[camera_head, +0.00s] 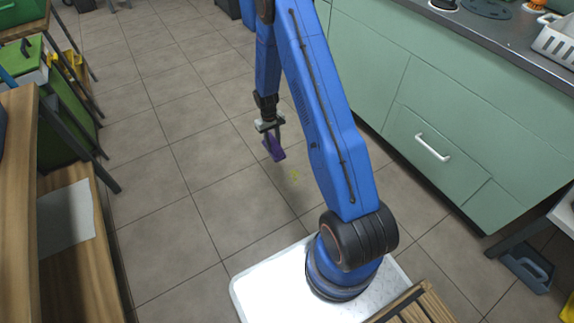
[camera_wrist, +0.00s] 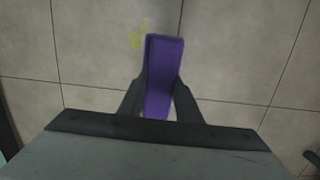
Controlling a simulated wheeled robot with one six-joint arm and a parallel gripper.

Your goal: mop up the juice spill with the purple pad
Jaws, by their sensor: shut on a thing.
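The purple pad (camera_head: 273,147) is held in my gripper (camera_head: 270,129), above the tiled floor in the head view. In the wrist view the pad (camera_wrist: 163,75) stands between the two dark fingers of my gripper (camera_wrist: 160,95), which are shut on it. The juice spill (camera_head: 295,175) is a small yellow-green patch on the floor, to the right of and below the pad in the head view. In the wrist view the spill (camera_wrist: 139,36) shows just left of the pad's far end. The pad appears apart from the floor.
Green cabinets (camera_head: 430,130) with a dark counter line the right. A wooden shelf (camera_head: 65,240) and a green bin (camera_head: 62,120) stand on the left. A blue container (camera_head: 527,270) lies at the lower right. The tiled floor (camera_head: 180,190) around the spill is clear.

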